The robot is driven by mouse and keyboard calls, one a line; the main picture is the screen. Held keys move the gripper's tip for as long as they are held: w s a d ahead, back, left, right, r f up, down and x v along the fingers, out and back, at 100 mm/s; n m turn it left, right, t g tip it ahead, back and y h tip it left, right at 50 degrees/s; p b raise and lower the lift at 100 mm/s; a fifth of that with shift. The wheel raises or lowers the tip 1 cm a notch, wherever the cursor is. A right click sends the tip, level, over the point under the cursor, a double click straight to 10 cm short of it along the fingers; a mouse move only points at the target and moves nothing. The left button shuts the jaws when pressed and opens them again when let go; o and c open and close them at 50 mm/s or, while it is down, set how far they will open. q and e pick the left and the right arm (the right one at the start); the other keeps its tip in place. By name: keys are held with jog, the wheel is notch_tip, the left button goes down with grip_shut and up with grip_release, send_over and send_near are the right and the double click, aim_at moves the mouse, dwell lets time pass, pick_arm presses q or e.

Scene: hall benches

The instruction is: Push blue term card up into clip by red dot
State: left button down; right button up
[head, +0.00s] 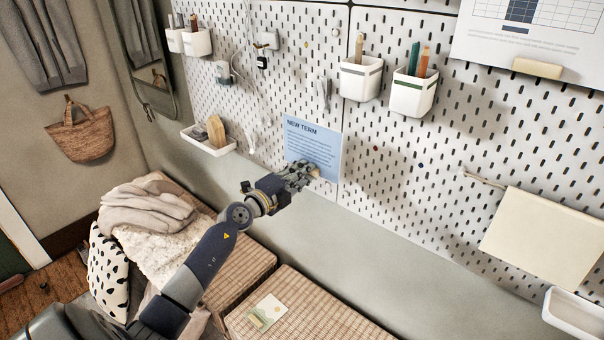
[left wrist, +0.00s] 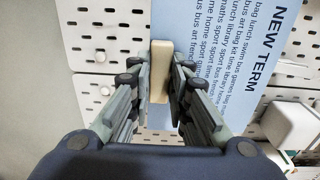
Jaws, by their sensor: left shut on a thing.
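The blue term card (head: 313,145), headed NEW TERM, is upright against the white pegboard. A cream block (left wrist: 161,70) lies at its edge in the left wrist view, and the card (left wrist: 236,65) shows behind the fingers. My left gripper (head: 307,173) is at the card's lower part. In the left wrist view, my left gripper (left wrist: 160,80) has its fingers on both sides of the block, shut on it. I cannot make out the clip. My right gripper is not in view.
White bins (head: 361,80) with pens hang above and right of the card. A shallow tray (head: 208,142) hangs to its left. A cream sheet (head: 545,235) hangs at right. Woven benches (head: 310,312) stand below. The board right of the card is mostly clear.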

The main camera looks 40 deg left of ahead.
aim_at(313, 161)
pick_arm(q)
jog(key=shift+w+r, duration=0.2)
jog(key=shift+w, duration=0.3)
jog(key=shift+w+r, duration=0.2)
jog(key=shift+w, duration=0.3)
jog(key=shift+w+d, duration=0.15)
jog(key=shift+w, duration=1.2)
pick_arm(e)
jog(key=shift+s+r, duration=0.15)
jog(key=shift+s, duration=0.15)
pick_arm(q)
jog(key=shift+p, duration=0.5)
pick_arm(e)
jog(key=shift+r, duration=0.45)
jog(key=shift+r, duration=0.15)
pick_arm(q)
jog(key=shift+r+p, duration=0.35)
jog(key=shift+p, duration=0.15)
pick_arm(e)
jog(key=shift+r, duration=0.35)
